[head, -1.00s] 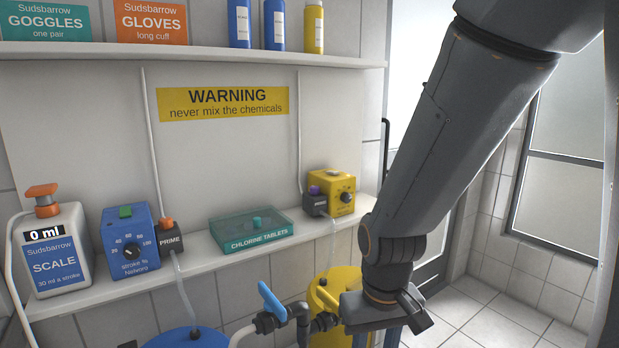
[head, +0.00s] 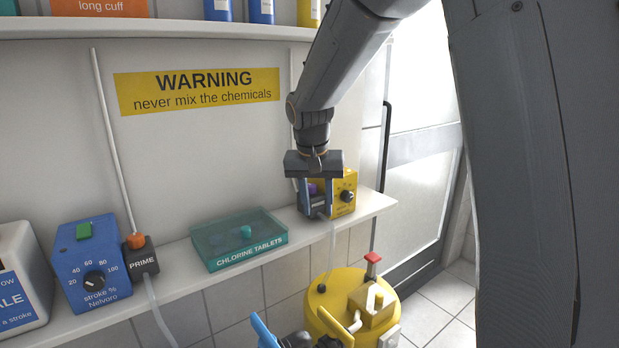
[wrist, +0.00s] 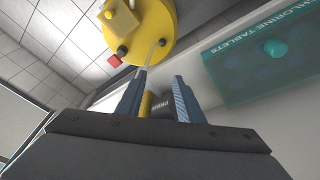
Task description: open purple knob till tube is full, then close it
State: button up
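The purple knob (head: 313,189) sits on a small dark PRIME block (head: 318,204) at the left side of a yellow dosing pump (head: 345,193) on the lower shelf. A pale tube (head: 332,243) hangs from the block toward a yellow drum (head: 330,310); I cannot tell how full it is. My gripper (head: 315,204) points down over the block, its fingers apart on either side of the knob. In the wrist view the open fingers (wrist: 158,100) have the block (wrist: 160,106) between them. The knob is hidden there, and contact cannot be told.
A teal chlorine tablets box (head: 240,240) and a blue pump (head: 92,262) with an orange-knobbed PRIME block (head: 140,255) stand left on the shelf (head: 200,262). A white scale unit (head: 20,280) is at far left. A blue valve handle (head: 263,330) is below. A door stands right.

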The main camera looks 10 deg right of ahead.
aim_at(310, 186)
jog(key=w+r+m+t+p, duration=0.1)
jog(key=w+r+m, duration=0.1)
jog(key=w+r, duration=0.65)
jog(key=shift+m+h, duration=0.3)
jog(key=shift+h, duration=0.1)
jog(key=x, duration=0.2)
jog(key=p+x, duration=0.1)
jog(key=x, duration=0.2)
jog(key=p+x, duration=0.1)
jog(key=x, duration=0.2)
jog(key=shift+w+a+f, duration=0.1)
jog(key=shift+w+a, duration=0.25)
jog(key=shift+w, duration=0.05)
jog(key=c, duration=0.8)
